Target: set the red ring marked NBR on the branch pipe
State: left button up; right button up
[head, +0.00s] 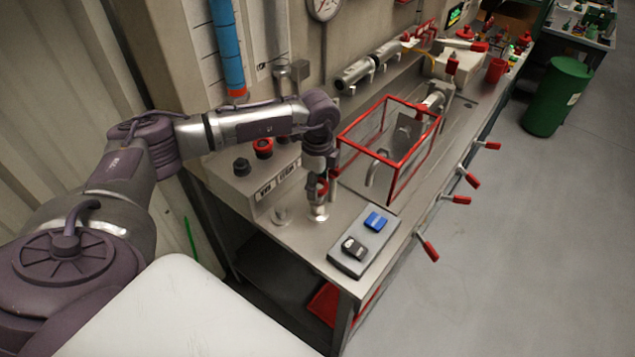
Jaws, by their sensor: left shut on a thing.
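My left gripper (321,196) points down over the near end of the steel bench, low above a short upright pipe stub (319,213) with a pale round foot. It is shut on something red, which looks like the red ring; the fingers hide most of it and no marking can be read. I cannot tell whether it touches the stub. My right gripper is out of view.
A red-framed clear guard box (392,109) stands just right of my gripper. A grey plate with blue and black switches (374,222) lies at the front. Red-handled levers (461,199) stick out from the bench edge. The floor on the right is clear up to the green bin (557,97).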

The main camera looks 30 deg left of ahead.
pick_arm(q)
jog(key=shift+f, duration=0.15)
dwell(0.3)
jog(key=shift+f+b, duration=0.55)
jog(key=shift+f, duration=0.1)
jog(key=shift+f, duration=0.3)
jog(key=shift+f+b, duration=0.4)
jog(key=shift+b, duration=0.05)
jog(key=shift+f, duration=0.4)
dwell(0.5)
jog(key=o, duration=1)
jog(key=shift+r, duration=0.1)
